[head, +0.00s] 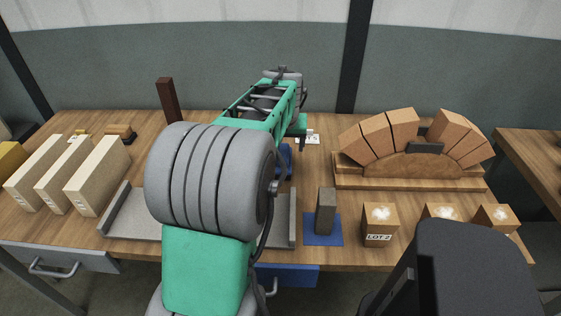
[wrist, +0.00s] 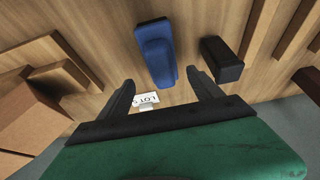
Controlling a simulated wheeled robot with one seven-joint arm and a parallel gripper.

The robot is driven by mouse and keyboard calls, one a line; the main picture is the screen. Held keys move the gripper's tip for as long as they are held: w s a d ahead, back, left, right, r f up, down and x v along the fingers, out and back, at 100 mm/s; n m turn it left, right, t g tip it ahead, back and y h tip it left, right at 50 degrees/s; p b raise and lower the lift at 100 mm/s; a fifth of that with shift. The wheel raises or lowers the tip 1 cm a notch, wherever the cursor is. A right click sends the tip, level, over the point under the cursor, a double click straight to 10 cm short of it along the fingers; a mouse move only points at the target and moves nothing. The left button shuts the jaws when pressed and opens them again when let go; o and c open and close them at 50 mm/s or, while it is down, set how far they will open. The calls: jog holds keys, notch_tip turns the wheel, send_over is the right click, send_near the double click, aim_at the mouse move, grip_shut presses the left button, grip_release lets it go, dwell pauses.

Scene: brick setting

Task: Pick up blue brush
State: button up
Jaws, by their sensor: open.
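The blue brush (wrist: 155,50) lies on the wooden table, seen in the wrist view just beyond my gripper's fingertips and roughly between them. In the head view a blue part of it (head: 286,160) shows beside my arm; the rest is hidden behind the arm. My gripper (wrist: 160,76) is open and empty, with its two dark fingers spread apart. How high the fingers are above the brush I cannot tell.
A black block (wrist: 222,60) lies right of the brush in the wrist view, near the right finger. A white lot card (wrist: 149,99) lies between the fingers. A brick arch on a wooden base (head: 410,183), pale bricks (head: 97,176) and a grey block (head: 325,212) stand around the table.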

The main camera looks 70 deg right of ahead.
aim_at(283, 151)
jog(key=x, duration=0.5)
jog(key=shift+w+a+f, duration=0.25)
jog(key=shift+a+f, duration=0.05)
jog(key=shift+f, duration=0.15)
jog(key=shift+d+f, duration=0.2)
jog(key=shift+f, duration=0.15)
jog(key=shift+c, duration=0.4)
jog(key=c, duration=1.5)
